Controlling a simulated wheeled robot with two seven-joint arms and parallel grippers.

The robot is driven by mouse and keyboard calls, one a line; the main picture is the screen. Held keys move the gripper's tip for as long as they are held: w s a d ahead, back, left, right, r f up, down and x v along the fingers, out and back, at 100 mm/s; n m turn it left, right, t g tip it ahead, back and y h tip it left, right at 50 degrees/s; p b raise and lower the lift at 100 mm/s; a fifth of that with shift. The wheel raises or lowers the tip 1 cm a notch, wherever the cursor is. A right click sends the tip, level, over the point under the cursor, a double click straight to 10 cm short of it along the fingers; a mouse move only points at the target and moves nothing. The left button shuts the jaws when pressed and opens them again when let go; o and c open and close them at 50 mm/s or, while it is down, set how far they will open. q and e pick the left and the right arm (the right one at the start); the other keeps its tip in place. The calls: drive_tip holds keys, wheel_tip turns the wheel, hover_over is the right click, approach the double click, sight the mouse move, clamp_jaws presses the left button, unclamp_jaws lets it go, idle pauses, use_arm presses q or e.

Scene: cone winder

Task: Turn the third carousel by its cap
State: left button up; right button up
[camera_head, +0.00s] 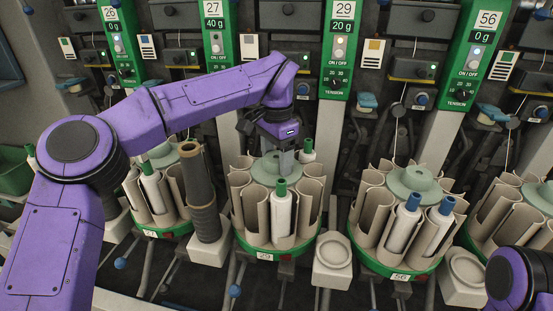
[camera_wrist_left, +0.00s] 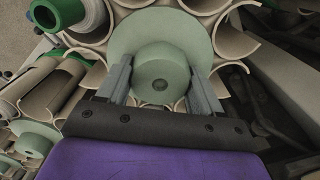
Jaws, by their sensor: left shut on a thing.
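The carousel labelled 29 (camera_head: 262,240) has a green base rim, beige curved pockets and a sage-green cap (camera_head: 262,171) on top. Its cap shows in the left wrist view as a round knob (camera_wrist_left: 160,62) on a wider disc. My left gripper (camera_head: 284,163) reaches down from above and is shut on the knob, one finger on each side in the left wrist view (camera_wrist_left: 160,82). A white bobbin with a green top (camera_head: 281,212) stands in the front pocket. Another green-topped bobbin (camera_head: 307,151) stands behind. My right gripper is out of view.
The carousel labelled 56 (camera_head: 398,262), with two blue-topped bobbins, stands to the right. Another carousel (camera_head: 160,225) stands to the left, with a dark tall tube (camera_head: 199,190) between. A pale stand (camera_head: 332,252) is close at right. Green panels rise behind.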

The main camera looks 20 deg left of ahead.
use_arm(q)
drive_tip(key=o, duration=1.5)
drive_tip(key=shift+r, duration=0.1)
wheel_tip(320, 180, up, 10)
drive_tip(key=shift+r+p, duration=0.25)
drive_tip(key=shift+p, duration=0.75)
drive_tip(key=shift+a+f, duration=0.1)
